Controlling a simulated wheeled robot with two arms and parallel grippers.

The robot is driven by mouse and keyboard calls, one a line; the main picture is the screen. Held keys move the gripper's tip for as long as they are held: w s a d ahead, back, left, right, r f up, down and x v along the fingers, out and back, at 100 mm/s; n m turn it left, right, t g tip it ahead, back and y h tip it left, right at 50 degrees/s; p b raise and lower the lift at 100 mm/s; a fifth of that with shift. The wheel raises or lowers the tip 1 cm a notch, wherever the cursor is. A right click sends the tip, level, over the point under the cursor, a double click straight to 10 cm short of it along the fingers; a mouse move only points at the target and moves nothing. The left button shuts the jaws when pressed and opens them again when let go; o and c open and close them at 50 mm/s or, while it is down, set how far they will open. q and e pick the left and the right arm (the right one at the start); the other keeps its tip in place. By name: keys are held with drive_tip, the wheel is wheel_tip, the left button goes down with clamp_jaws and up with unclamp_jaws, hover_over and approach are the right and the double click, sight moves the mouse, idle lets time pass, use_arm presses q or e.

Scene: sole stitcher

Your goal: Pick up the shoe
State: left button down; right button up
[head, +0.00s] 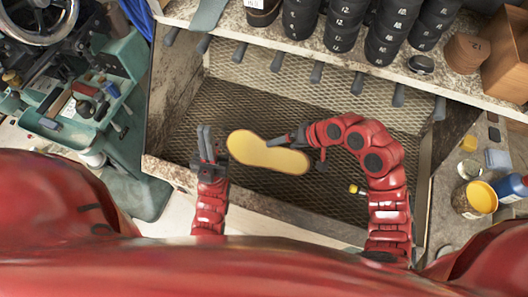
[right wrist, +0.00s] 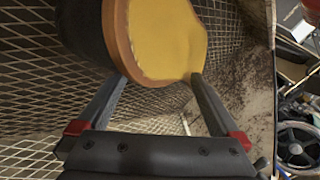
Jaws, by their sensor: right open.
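The shoe (head: 262,153) shows as a long yellow sole with a dark edge, over the mesh bin in the head view. In the right wrist view the shoe (right wrist: 165,40) has a yellow face, a brown rim and a dark side. My right gripper (head: 283,141) is at the right end of the shoe. Its open fingers (right wrist: 162,85) are either side of the shoe's near end; whether they touch it is unclear. My left gripper (head: 206,130) points up just left of the shoe, apart from it. Its fingers look close together, and their gap is hard to judge.
The mesh-lined bin (head: 350,205) has a row of dark pegs along its back. A shelf (head: 290,42) above holds several black numbered cylinders (head: 345,22). A green machine (head: 120,65) stands left. Jars (head: 474,198) stand on the right-hand surface.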

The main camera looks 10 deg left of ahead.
drive_tip(key=shift+c, duration=0.2)
drive_tip(key=shift+s, duration=0.1)
drive_tip(key=shift+c, duration=1.1)
drive_tip(key=c, duration=1.1)
wheel_tip(320, 180, up, 10)
drive_tip(key=p, duration=0.7)
drive_tip(key=shift+c, duration=0.2)
